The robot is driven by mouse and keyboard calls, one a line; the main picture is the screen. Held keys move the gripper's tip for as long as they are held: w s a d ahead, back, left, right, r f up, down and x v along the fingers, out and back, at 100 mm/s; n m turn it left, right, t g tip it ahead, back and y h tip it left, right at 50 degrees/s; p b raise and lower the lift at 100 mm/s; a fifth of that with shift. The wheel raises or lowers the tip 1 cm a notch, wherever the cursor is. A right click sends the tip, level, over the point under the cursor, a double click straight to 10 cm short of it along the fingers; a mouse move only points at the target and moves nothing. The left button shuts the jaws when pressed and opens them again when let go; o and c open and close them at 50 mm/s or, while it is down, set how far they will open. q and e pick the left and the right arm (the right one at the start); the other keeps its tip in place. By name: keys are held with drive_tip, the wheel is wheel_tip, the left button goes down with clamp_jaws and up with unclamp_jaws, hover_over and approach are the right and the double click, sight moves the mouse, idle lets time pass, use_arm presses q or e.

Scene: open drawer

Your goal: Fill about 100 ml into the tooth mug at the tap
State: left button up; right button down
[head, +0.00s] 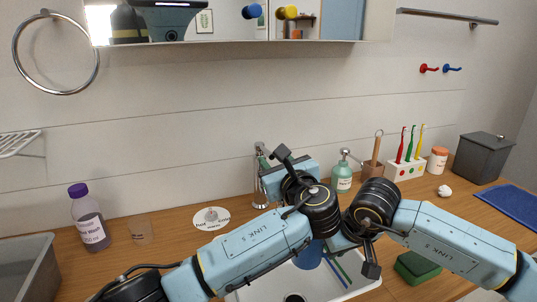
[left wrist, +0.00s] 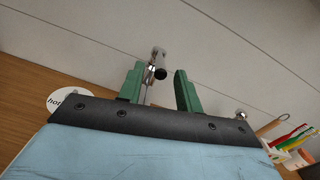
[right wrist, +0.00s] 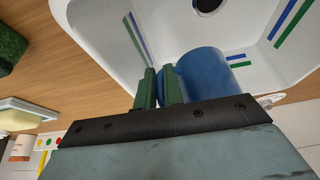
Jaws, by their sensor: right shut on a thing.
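The blue tooth mug (right wrist: 212,75) is in the right wrist view, at or over the white basin (right wrist: 95,45). My right gripper (right wrist: 160,88) is shut on the mug's near side, apparently at its handle. In the head view only part of the mug (head: 308,256) shows below my arms. The chrome tap (head: 260,163) stands behind the basin, partly hidden by my left arm. My left gripper (left wrist: 160,85) is open, with the tap (left wrist: 155,65) showing between and beyond its green fingers. I cannot tell whether they touch it. No water is visible.
A round label disc (head: 210,218) lies left of the tap. A green soap dispenser (head: 342,178) and toothbrush holder (head: 405,170) stand right of it. A purple-capped bottle (head: 89,222) and clear cup (head: 140,231) stand left. A green sponge-like block (head: 417,266) lies right of the basin.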

sight(261, 145)
use_arm(q)
drive_tip(key=shift+x, duration=1.95)
drive_tip(key=shift+c, duration=0.4)
clamp_jaws()
